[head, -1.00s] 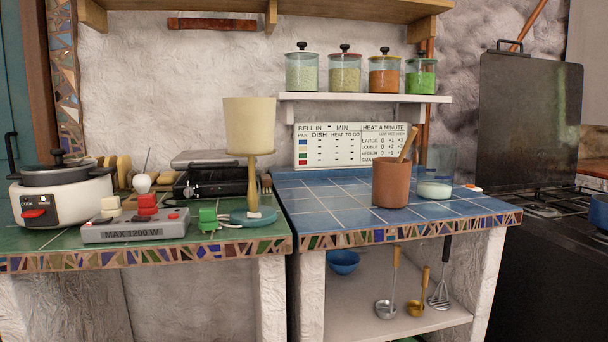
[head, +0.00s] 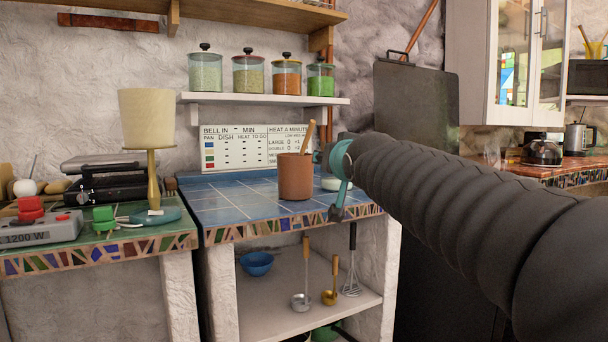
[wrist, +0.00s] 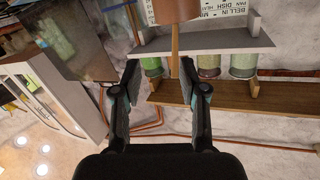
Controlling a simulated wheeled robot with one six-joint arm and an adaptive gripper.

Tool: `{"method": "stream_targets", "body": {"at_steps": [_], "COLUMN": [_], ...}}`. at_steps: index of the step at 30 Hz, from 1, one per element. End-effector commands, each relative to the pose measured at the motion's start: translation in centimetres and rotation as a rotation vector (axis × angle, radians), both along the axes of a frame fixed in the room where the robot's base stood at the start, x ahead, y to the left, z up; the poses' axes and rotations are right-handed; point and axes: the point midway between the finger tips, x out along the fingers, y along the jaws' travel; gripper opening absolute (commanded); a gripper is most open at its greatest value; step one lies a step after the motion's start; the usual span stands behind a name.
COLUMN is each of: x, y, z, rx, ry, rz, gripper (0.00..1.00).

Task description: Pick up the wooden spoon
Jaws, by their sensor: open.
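The wooden spoon (head: 309,136) stands tilted in a terracotta pot (head: 295,177) on the blue-tiled counter; only its upper part shows above the rim. In the wrist view, which is upside down, the pot (wrist: 174,9) is at the top edge and the spoon (wrist: 175,42) hangs below it in the picture. My gripper (wrist: 160,64) is open and empty there, with the spoon's end seen between its fingertips, nearer the right finger. In the head view my gripper (head: 337,208) is right of the pot, apart from it; its fingers are partly hidden.
A small bowl of white stuff (head: 331,184) stands behind my gripper. A shelf (head: 268,99) with several lidded jars hangs above the counter, and a card (head: 233,148) leans on the wall. A wooden lamp-like stand (head: 153,180) is at left. Blue tiles left of the pot are clear.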

Motion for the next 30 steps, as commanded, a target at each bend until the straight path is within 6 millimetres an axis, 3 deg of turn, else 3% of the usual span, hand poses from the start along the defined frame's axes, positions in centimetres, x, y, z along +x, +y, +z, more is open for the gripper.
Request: {"method": "stream_targets", "body": {"at_steps": [3,7,21,30], "x": [1.5,2.4,9.1,10.7], "y": [1.9,2.7,4.6,5.1], "z": [1.7,2.7,2.9,2.8], "rx": [0.030,0.044,0.045,0.045], "ry": [-0.063,-0.089,-0.090,-0.090], "rz": [0.024,0.034,0.033,0.032], "gripper": [0.42,0.42,0.42,0.42]}}
